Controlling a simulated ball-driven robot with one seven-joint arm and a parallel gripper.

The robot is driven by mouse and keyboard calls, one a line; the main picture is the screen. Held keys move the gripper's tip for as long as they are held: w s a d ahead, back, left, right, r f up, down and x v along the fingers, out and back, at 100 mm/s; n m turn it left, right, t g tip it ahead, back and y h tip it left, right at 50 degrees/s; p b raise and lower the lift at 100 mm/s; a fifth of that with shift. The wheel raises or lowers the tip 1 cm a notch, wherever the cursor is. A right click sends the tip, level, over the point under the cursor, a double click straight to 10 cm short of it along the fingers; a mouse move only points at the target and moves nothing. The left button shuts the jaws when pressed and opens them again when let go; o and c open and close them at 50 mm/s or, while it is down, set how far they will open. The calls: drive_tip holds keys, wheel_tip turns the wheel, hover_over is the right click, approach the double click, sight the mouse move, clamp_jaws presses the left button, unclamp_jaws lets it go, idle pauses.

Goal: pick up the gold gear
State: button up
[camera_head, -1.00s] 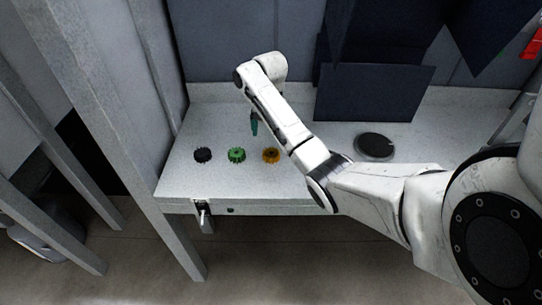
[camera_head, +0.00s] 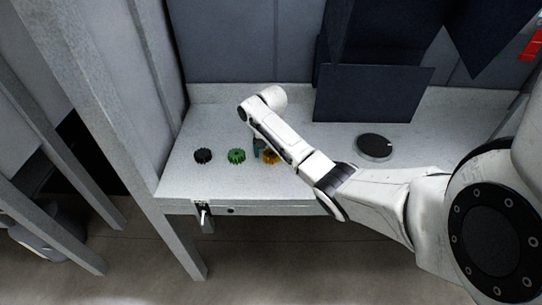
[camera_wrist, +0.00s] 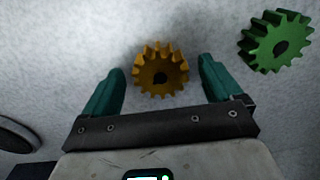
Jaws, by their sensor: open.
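The gold gear (camera_wrist: 160,70) lies flat on the grey table, with its hole facing up. In the wrist view it sits between the tips of my gripper (camera_wrist: 159,80), one teal finger to each side with a gap. My gripper is open and empty. In the head view the gold gear (camera_head: 270,157) is partly hidden by my arm, and a teal finger of my gripper (camera_head: 257,147) shows at its left edge. I cannot tell how high the fingertips are above the table.
A green gear (camera_head: 237,156) lies left of the gold one, and it also shows in the wrist view (camera_wrist: 275,41). A black gear (camera_head: 203,156) lies further left. A dark round disc (camera_head: 374,146) lies to the right. A dark panel (camera_head: 372,92) stands behind.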

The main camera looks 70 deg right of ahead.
drive_tip(key=shift+c, duration=0.2)
drive_tip(key=shift+r, duration=0.1)
drive_tip(key=c, duration=1.5)
